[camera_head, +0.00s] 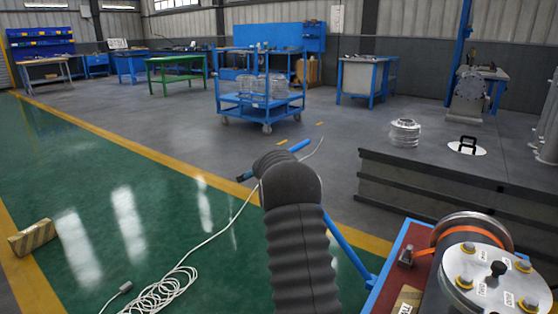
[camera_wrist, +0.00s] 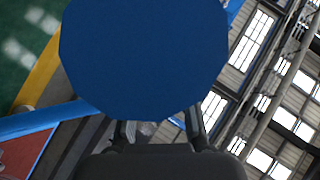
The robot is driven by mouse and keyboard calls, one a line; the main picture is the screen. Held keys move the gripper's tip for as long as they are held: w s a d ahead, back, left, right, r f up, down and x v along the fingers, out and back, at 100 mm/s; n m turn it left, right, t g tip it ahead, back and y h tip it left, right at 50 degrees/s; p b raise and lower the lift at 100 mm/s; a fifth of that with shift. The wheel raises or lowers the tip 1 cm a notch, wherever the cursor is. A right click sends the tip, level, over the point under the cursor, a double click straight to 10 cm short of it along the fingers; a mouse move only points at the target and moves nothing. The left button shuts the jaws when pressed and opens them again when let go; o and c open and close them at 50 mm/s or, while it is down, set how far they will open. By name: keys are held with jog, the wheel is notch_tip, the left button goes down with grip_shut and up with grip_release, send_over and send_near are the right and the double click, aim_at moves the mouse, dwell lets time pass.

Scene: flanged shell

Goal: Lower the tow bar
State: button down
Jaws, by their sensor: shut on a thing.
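The blue tow bar (camera_head: 347,250) rises at a slant from the red-decked cart (camera_head: 398,262) at lower right and passes behind my dark ribbed arm. Its blue cross handle (camera_head: 299,147) shows on both sides of my arm's far end. In the wrist view, a large blue round face (camera_wrist: 145,50), seemingly the handle's end, fills the upper middle. The contact is hidden, and in the head view my arm covers the gripper.
A flanged metal cylinder (camera_head: 485,275) with an orange strap rides on the cart. A dark platform (camera_head: 440,185) stands at right. A blue trolley (camera_head: 262,107) stands farther back.

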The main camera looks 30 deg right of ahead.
jog(key=shift+w+a+f, duration=0.25)
jog(key=shift+f, duration=0.4)
jog(key=c, duration=0.9)
grip_release()
jog(key=shift+d+r, duration=0.1)
jog(key=shift+r, duration=0.15)
jog(key=shift+s, duration=0.15)
jog(key=shift+s+a+r, duration=0.25)
jog(key=shift+s+r, duration=0.05)
jog(key=shift+s, duration=0.1)
jog(key=v, duration=1)
jog(key=shift+s+a, duration=0.2)
jog(key=shift+s, duration=0.15)
